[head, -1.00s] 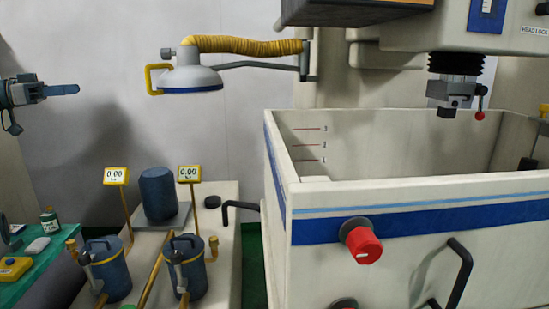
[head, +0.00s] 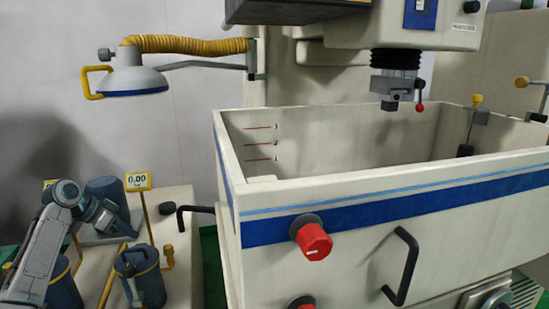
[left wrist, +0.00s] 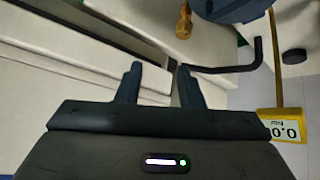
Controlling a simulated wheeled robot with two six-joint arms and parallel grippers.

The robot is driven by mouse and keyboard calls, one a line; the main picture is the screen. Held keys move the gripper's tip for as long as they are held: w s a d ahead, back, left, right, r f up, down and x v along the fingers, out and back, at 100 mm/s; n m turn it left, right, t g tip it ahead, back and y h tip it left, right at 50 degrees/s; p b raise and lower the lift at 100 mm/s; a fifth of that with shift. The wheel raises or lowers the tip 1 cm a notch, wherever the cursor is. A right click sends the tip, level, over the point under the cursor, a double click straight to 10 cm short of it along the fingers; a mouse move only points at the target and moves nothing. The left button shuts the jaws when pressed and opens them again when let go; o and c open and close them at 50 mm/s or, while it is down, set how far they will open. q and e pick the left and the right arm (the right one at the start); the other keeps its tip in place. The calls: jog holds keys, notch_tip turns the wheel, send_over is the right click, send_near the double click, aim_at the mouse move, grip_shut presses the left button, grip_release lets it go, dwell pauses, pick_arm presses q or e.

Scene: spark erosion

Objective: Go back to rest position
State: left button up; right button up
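My left gripper (head: 108,217) is at the lower left of the head view, in front of the cream filter unit with its canisters. In the left wrist view my left gripper (left wrist: 158,80) has its two dark fingers apart with nothing between them. Behind the fingers that view shows cream surfaces and a black bent handle (left wrist: 235,68). My right gripper is in neither view.
The cream work tank (head: 350,195) with a red knob (head: 314,242) and black handle (head: 402,267) fills the right. A yellow gauge (head: 138,182), a blue canister (head: 144,277) and a dark cylinder (head: 108,192) stand near my left arm.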

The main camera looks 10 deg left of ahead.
pick_arm(q)
jog(key=s+d+f+g+y, duration=0.1)
jog(key=s+d+f, duration=0.45)
jog(key=f, duration=0.25)
jog(key=s+d+f+n+y, duration=0.1)
jog(key=s+d+f, duration=0.45)
jog(key=f, duration=0.25)
jog(key=s+d+f+g+y, duration=0.1)
jog(key=s+d+f, duration=0.4)
jog(key=s+f, duration=0.25)
jog(key=s+d+n+y, duration=0.2)
jog(key=s+d, duration=0.1)
jog(key=s, duration=0.9)
jog(key=s+d+n+y, duration=0.1)
jog(key=s+d+n, duration=0.2)
jog(key=s, duration=1)
jog(key=a+f+g, duration=0.1)
jog(key=a+f, duration=0.2)
jog(key=f, duration=2.8)
jog(key=s+a+f+g, duration=0.1)
jog(key=s+f, duration=1.7)
jog(key=f, duration=0.1)
jog(key=shift+s+a+f+g, duration=0.2)
jog(key=shift+s+g, duration=0.1)
jog(key=shift+s, duration=0.1)
